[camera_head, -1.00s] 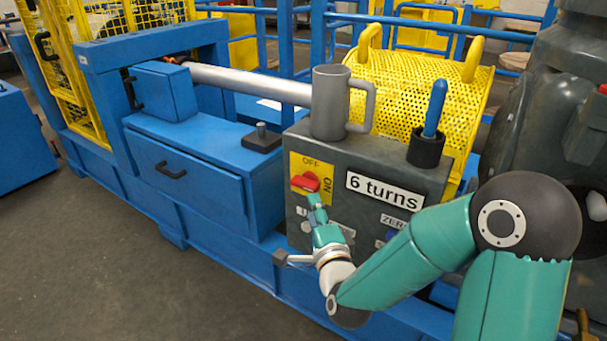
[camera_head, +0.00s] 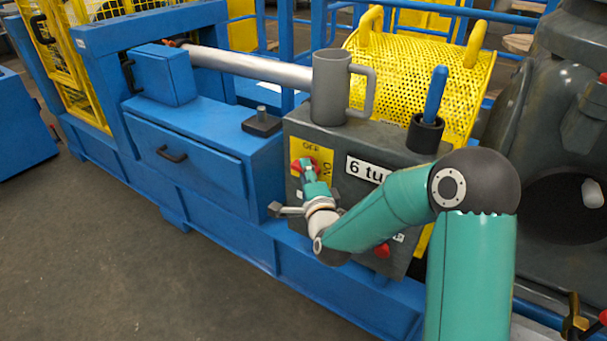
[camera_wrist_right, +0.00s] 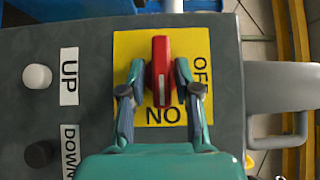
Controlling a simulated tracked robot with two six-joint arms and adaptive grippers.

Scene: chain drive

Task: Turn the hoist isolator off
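The hoist isolator is a red rotary handle (camera_wrist_right: 161,70) on a yellow plate (camera_wrist_right: 205,42) marked OFF and ON. In the right wrist view its long axis runs up and down, with the lower end toward ON. My right gripper (camera_wrist_right: 160,76) is open, with one finger on each side of the handle. Narrow gaps seem to show, so I cannot tell whether either finger touches. In the head view the right gripper (camera_head: 309,168) covers much of the red handle. My left gripper is not in view.
The grey control box (camera_head: 400,158) carries a grey mug (camera_head: 328,90) and a blue-handled tool in a black holder (camera_head: 425,133). White UP (camera_wrist_right: 37,76) and black DOWN (camera_wrist_right: 39,153) buttons sit beside the plate. A red button (camera_head: 382,250) is lower on the box.

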